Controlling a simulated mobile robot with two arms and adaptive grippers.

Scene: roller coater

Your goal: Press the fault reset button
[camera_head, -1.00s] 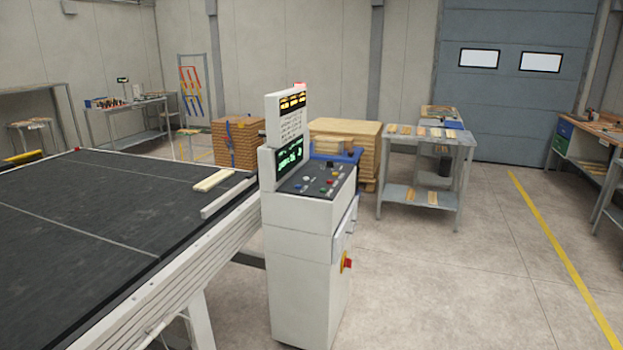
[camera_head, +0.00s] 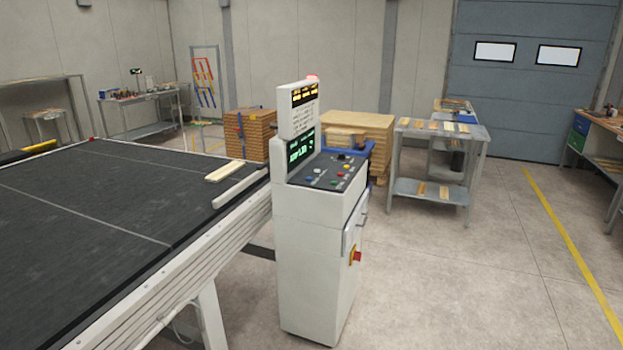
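A white control cabinet (camera_head: 306,258) stands upright in the middle of the head view. Its dark sloped panel (camera_head: 327,175) carries several small coloured buttons, among them a red button (camera_head: 334,182), a blue button (camera_head: 310,179) and a yellow button (camera_head: 346,167). Their labels are too small to read, so I cannot tell which one is the fault reset button. A screen with green text (camera_head: 300,151) and a sign with amber text (camera_head: 304,94) rise at the panel's left. A red knob on yellow (camera_head: 355,256) is on the cabinet's right side. Neither gripper shows.
A long black conveyor bed (camera_head: 100,205) fills the left, with wooden boards (camera_head: 224,172) near the cabinet. A grey metal table (camera_head: 440,134) with wood pieces stands behind right. Brown stacks (camera_head: 248,136) stand behind. The floor (camera_head: 450,285) right of the cabinet is clear.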

